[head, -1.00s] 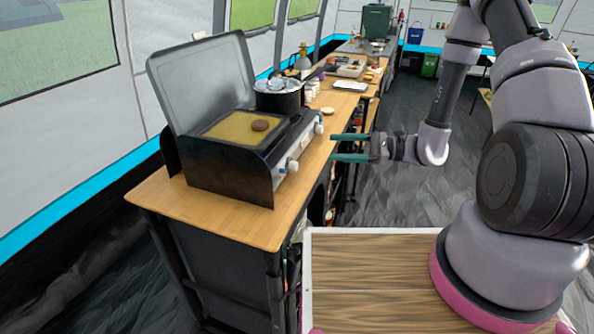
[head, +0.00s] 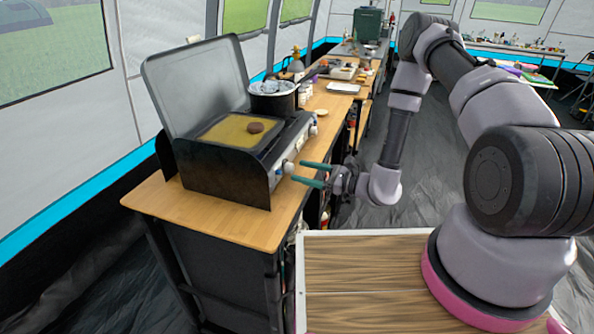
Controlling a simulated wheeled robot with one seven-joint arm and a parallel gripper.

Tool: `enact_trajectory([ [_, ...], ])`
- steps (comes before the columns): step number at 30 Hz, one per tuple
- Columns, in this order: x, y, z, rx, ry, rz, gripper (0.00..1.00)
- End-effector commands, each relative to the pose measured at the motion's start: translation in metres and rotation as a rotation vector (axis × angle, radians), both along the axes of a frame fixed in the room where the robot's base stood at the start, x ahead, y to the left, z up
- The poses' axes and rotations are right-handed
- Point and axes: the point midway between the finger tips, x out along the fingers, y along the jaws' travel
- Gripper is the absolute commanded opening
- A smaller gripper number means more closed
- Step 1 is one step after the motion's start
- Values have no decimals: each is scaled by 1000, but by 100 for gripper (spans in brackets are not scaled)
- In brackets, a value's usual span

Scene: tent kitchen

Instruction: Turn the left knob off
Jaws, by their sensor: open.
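The camping stove (head: 222,170) stands on a wooden-topped table with its lid up. Its front panel faces right and carries two white knobs. The left knob (head: 288,167) is the nearer one, low on the panel near the stove's front corner. The other knob (head: 313,130) is farther back. My gripper (head: 298,172) is open and empty, its two green fingers pointing left at the stove front. The fingertips are very close to the left knob; I cannot tell whether they touch it or surround it.
A brown patty (head: 255,127) lies on the yellowish griddle (head: 229,130). A pot (head: 274,100) stands on the far side of the stove. The table (head: 218,222) is bare in front of the stove. Jars and trays fill the counter behind.

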Motion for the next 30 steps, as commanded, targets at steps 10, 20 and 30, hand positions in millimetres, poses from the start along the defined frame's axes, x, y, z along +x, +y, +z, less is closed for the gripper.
enact_trajectory([
  [10,10,24,0,-1,-1,1,72],
  [20,10,23,0,-1,-1,1,22],
  [30,10,23,0,6,17,1,0],
])
